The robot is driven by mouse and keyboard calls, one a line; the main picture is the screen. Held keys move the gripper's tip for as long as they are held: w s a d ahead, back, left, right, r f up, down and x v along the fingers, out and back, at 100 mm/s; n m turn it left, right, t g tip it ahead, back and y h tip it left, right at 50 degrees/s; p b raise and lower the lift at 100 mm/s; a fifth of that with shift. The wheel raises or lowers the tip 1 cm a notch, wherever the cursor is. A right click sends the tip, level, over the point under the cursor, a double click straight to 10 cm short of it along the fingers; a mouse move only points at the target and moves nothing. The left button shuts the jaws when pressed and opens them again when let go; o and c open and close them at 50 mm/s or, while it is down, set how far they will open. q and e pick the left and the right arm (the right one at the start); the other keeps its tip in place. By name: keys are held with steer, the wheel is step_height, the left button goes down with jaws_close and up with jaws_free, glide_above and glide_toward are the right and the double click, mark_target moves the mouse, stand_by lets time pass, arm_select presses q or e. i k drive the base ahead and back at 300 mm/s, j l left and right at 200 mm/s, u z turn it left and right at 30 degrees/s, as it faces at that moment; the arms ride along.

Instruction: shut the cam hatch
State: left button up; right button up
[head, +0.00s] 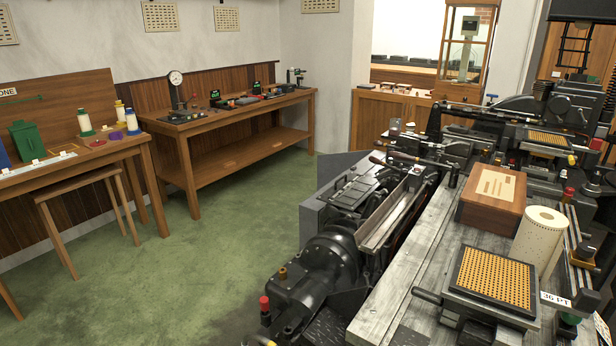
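A type casting machine (365,200) fills the right half of the head view. It has dark metal parts, a long pale metal channel (392,220) and a rounded black housing (325,262) at its near left. I cannot tell which part is the cam hatch, or whether it is open or shut. A flat grey panel (312,228) stands on the machine's left side. Neither of my grippers shows in this view.
A wooden box (492,197), a white paper roll (538,240) and a perforated matrix case (490,278) sit on the machine's right side. Wooden benches (235,118) line the left and back walls, with a stool (75,190) in front. The green floor (210,250) between is clear.

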mark_target(352, 200)
steer(key=i+j+z, duration=0.4)
steer(key=j, duration=0.25)
steer(key=j+z, duration=0.25)
steer(key=i+j+z, duration=0.2)
steer(key=j, duration=0.25)
steer(key=j+z, duration=0.15)
steer(key=z, duration=0.2)
steer(key=j+z, duration=0.15)
steer(key=z, duration=0.2)
steer(key=j+z, duration=0.2)
steer(key=z, duration=0.15)
